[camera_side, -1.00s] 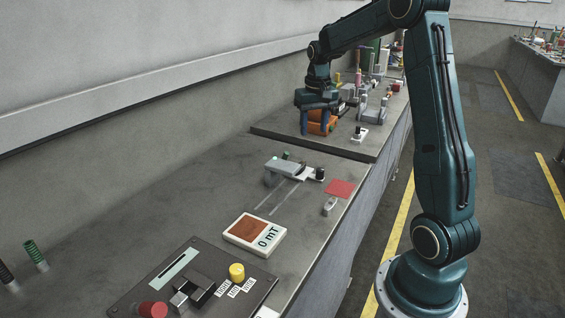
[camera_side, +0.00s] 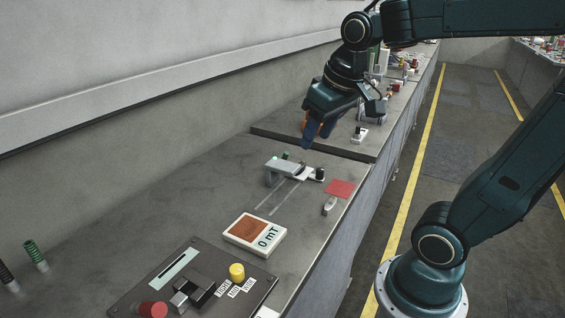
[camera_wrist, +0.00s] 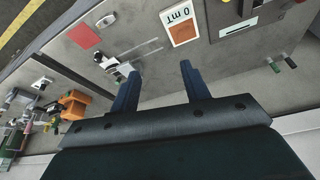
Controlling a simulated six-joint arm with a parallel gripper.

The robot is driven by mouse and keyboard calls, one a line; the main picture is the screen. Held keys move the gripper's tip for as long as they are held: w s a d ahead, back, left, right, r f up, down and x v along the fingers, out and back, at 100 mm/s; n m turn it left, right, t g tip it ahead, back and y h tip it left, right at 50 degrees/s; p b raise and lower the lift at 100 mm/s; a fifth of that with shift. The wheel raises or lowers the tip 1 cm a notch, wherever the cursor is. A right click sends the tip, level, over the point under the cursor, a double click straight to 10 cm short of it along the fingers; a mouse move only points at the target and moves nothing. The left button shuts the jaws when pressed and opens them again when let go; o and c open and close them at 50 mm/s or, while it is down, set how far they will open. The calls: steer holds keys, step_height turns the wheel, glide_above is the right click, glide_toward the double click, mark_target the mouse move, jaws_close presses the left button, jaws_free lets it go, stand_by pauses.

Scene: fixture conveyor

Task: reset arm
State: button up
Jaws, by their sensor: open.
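My gripper (camera_side: 318,132) hangs in the air above the bench, in front of the raised back section in the side view. In the wrist view my gripper (camera_wrist: 158,80) shows two dark blue fingers spread apart with nothing between them. Below it lie a small grey device with rails (camera_side: 284,167), a red square (camera_side: 341,188) and a white meter reading 0 mT (camera_side: 255,234). The meter also shows in the wrist view (camera_wrist: 181,26).
A dark control panel (camera_side: 150,285) with a red knob (camera_side: 153,309) and a yellow knob (camera_side: 237,271) is at the front. Two coils (camera_side: 35,255) stand at the left. The wall runs behind the bench. Several tools crowd the far section.

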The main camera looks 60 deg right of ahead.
steer(key=s+a+f+n+t, duration=0.1)
steer(key=s+a+f+n, duration=0.1)
steer(key=s+a, duration=0.3)
steer(key=s, duration=0.3)
steer(key=shift+a+t+y, duration=0.25)
steer(key=shift+t+y, duration=0.05)
steer(key=shift+y, duration=0.1)
